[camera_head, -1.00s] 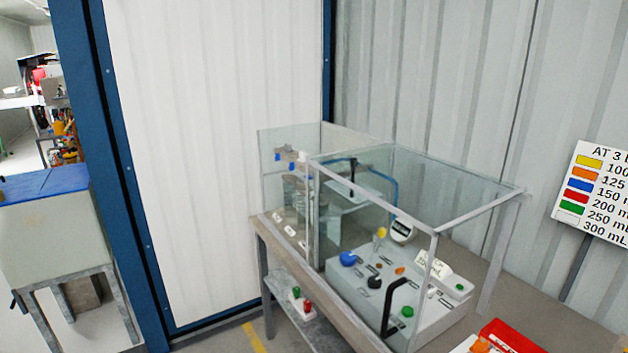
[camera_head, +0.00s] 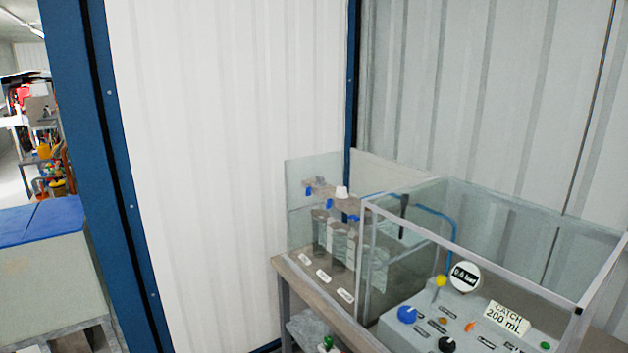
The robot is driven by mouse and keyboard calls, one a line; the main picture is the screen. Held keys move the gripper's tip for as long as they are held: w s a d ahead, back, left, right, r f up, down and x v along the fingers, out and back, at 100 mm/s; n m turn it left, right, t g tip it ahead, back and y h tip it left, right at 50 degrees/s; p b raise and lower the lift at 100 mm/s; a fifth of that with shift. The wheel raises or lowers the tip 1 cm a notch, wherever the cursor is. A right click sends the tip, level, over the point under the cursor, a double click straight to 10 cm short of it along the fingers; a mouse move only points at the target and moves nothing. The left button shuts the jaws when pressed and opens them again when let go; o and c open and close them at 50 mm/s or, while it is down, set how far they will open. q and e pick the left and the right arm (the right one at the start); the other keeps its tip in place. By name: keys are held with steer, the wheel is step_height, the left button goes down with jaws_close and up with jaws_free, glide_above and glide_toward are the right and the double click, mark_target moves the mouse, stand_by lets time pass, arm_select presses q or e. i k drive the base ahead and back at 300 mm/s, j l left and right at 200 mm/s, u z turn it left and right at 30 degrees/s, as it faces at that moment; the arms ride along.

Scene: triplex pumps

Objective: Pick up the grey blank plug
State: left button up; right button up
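I cannot make out a grey blank plug for certain. The bench (camera_head: 285,265) carries a clear-walled enclosure (camera_head: 400,232). Behind its left glass stand several grey cylinders (camera_head: 320,230) under a manifold with blue fittings (camera_head: 329,203) and a white cap (camera_head: 342,192). A grey control box (camera_head: 405,335) sits inside at the right, with a blue knob (camera_head: 407,314), a black knob (camera_head: 447,345) and a yellow knob (camera_head: 440,281). Neither of my grippers is in view.
A round gauge reading 0.6 bar (camera_head: 465,277) and a "CATCH 200 mL" sign (camera_head: 507,318) stand at the control box. A green-topped item (camera_head: 328,342) shows low under the bench. A blue-topped cabinet (camera_head: 40,228) is at the left. Corrugated walls close off the back.

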mark_target(320, 181)
steer(key=i+j, duration=0.15)
steer(key=j, duration=0.2)
steer(key=i+j, duration=0.2)
steer(key=j, duration=0.15)
steer(key=i+j, duration=0.15)
steer(key=j, duration=0.2)
steer(key=i+j, duration=0.15)
steer(key=j, duration=0.2)
steer(key=i+j, duration=0.2)
steer(key=j, duration=0.15)
steer(key=i+j+z, duration=0.1)
steer(key=j, duration=0.25)
steer(key=i, duration=0.05)
